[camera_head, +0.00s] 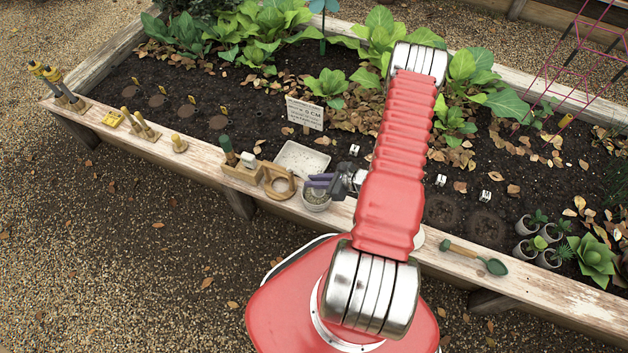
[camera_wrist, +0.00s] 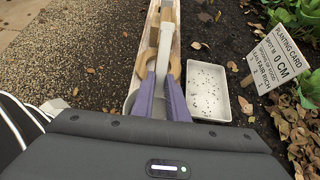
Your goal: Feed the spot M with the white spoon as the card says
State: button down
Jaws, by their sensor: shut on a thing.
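My gripper (camera_head: 322,184) has purple fingers, which also show in the wrist view (camera_wrist: 162,102). They are closed over a pale, whitish bar (camera_wrist: 162,60) that looks like the white spoon's handle; its bowl is not clear. The fingers are over or just beside a pale cup (camera_head: 316,203) with grey contents at the bed's front rim. The planting card (camera_head: 305,113) stands upright in the soil. In the wrist view the card (camera_wrist: 275,60) names spot M and reads 0 CM; its small lines are hard to read. Small white markers (camera_head: 441,180) stand in the soil, letters unreadable.
A white tray (camera_head: 302,160) with dark specks lies behind the gripper. A wooden ring (camera_head: 267,181) and a wooden block (camera_head: 242,172) are left on the rim. A green trowel (camera_head: 490,264) and several potted seedlings (camera_head: 525,226) are right. Dark round patches (camera_head: 487,229) mark the soil.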

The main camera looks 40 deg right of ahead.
jog(key=shift+f, duration=0.65)
dwell(5.5)
jog(key=shift+r, duration=0.1)
notch_tip(320, 180, up, 10)
dwell(1.5)
